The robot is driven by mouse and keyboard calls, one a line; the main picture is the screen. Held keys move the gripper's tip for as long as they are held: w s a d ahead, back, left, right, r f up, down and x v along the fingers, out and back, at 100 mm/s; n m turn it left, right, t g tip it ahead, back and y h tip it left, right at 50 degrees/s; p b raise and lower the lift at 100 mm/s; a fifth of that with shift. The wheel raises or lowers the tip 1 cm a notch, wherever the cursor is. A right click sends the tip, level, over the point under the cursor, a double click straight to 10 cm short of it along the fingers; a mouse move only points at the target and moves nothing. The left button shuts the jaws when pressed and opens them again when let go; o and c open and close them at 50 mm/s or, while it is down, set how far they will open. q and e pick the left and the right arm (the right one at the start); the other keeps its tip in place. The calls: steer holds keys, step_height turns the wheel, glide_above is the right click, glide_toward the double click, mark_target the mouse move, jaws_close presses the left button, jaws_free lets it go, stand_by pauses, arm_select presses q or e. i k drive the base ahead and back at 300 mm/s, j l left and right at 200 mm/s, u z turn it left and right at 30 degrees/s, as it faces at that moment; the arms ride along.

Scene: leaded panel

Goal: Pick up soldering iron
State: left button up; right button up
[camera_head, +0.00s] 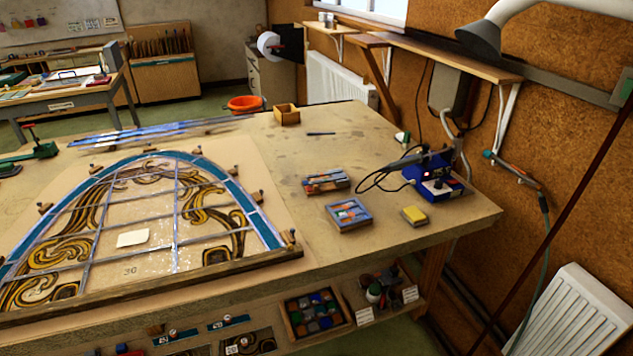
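A blue soldering station (437,187) with a small lit display stands near the right end of the workbench, close to the wall. A dark, slim tool that looks like the soldering iron (404,161) rests at a slant at the station's upper left. A black cord loops on its left side. The iron's tip and how it sits in its holder are too small to tell. Neither of my grippers is in view.
A yellow sponge (414,215), two small trays (349,214) (325,181) and a dark pen-like tool (321,133) lie on the workbench (400,258). The leaded panel (135,215) fills its left part.

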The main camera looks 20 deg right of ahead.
mark_target(458, 140)
steer(key=z, duration=1.3)
